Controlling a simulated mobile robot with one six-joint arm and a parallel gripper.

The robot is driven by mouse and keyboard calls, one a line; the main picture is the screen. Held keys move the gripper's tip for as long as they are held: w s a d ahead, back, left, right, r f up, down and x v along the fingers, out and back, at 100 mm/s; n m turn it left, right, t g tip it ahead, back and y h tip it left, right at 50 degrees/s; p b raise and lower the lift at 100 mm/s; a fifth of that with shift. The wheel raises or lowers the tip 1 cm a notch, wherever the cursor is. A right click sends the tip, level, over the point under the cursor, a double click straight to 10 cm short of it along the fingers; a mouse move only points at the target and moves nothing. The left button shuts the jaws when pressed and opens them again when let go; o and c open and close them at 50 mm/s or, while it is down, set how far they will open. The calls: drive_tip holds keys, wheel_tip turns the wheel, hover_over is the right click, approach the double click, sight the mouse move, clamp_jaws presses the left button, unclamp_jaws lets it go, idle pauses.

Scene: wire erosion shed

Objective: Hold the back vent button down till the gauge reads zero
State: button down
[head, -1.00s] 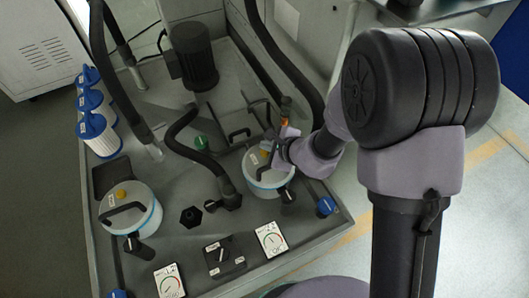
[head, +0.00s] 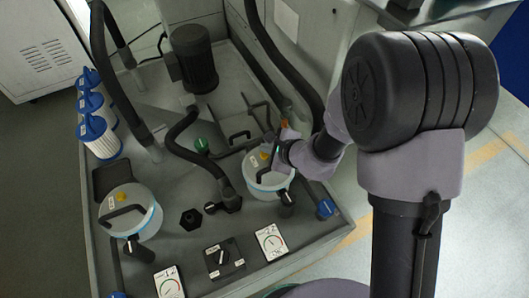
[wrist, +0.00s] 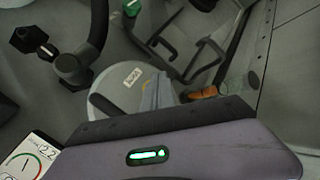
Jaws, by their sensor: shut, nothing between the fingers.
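The right-hand, farther filter pot (head: 268,181) has a pale lid, a black handle and a yellow button (head: 264,156) on top. My gripper (head: 272,150) is shut and empty, low over this lid beside the button; I cannot tell whether it touches.
Black hoses (head: 188,150) cross the tray near the pots. A dark motor (head: 195,58) stands behind. A black bracket and an orange-handled part (wrist: 205,93) lie close to my gripper. A selector switch (head: 223,257) sits between the gauges. Blue-capped filters (head: 97,135) stand at left.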

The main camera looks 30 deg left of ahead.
sight(267, 155)
drive_tip(key=shift+f, duration=0.1)
idle(0.7)
drive_tip(key=shift+f+b, duration=0.4)
drive_tip(key=shift+b, duration=0.3)
drive_tip(key=shift+f+b, duration=0.5)
drive_tip(key=shift+b, duration=0.15)
idle(0.4)
drive_tip(key=shift+r, duration=0.1)
idle(2.3)
drive_tip(key=shift+r+p, duration=0.55)
drive_tip(key=shift+r, duration=0.3)
drive_tip(key=shift+r, duration=0.15)
drive_tip(key=shift+r+p, duration=1.7)
drive_tip(key=shift+r, duration=0.8)
drive_tip(key=shift+f, duration=0.1)
